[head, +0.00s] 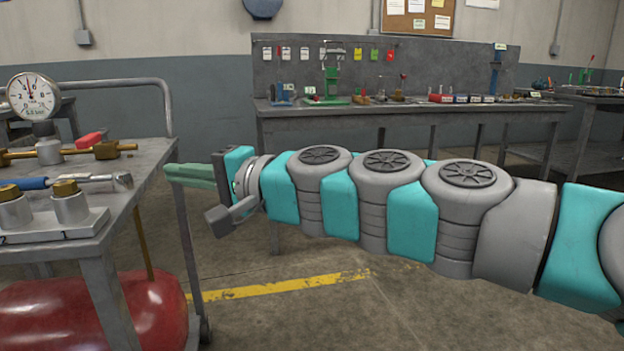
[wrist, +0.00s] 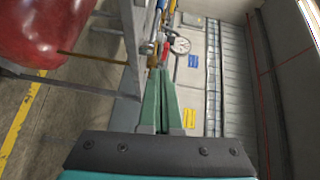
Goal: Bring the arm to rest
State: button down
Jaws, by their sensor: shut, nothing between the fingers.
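My arm stretches from the right edge of the head view towards the left. My gripper (head: 172,172) is at its end, beside the right edge of the metal cart (head: 122,185). Its green fingers are together with nothing between them. In the wrist view my gripper (wrist: 165,75) shows its two green fingers side by side, pointing towards the cart top. Whether the fingertips touch the cart edge I cannot tell.
The cart carries a pressure gauge (head: 33,97), a hammer-like tool (head: 75,181) and brass-topped fittings (head: 70,203). A red tank (head: 150,310) sits below. A workbench (head: 420,108) with tools stands behind my arm. Floor (head: 300,325) in front is open.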

jog(key=s+d+f+n+g+h+p, duration=0.25)
jog(key=s+d+f+h, duration=0.2)
jog(key=f, duration=0.35)
jog(key=s+d+f+n+g+h+p, duration=0.25)
jog(key=s+d+f, duration=0.35)
jog(key=f, duration=0.3)
jog(key=s+d+f+g+h+p, duration=0.1)
jog(key=s+d+f+h, duration=0.2)
jog(key=d, duration=0.4)
jog(key=s+d+f+g+h+p, duration=0.1)
jog(key=s+d+f+h, duration=0.2)
jog(key=s+d, duration=0.3)
jog(key=s+d+f+m+g+h+p, duration=0.1)
jog(key=s+d, duration=0.4)
jog(key=d, duration=0.5)
notch_tip(320, 180, down, 2)
jog(key=shift+s+f+g+h+p, duration=0.2)
jog(key=shift+s+g+h+p, duration=0.15)
jog(key=shift+h, duration=0.55)
jog(key=shift+w+a, duration=0.1)
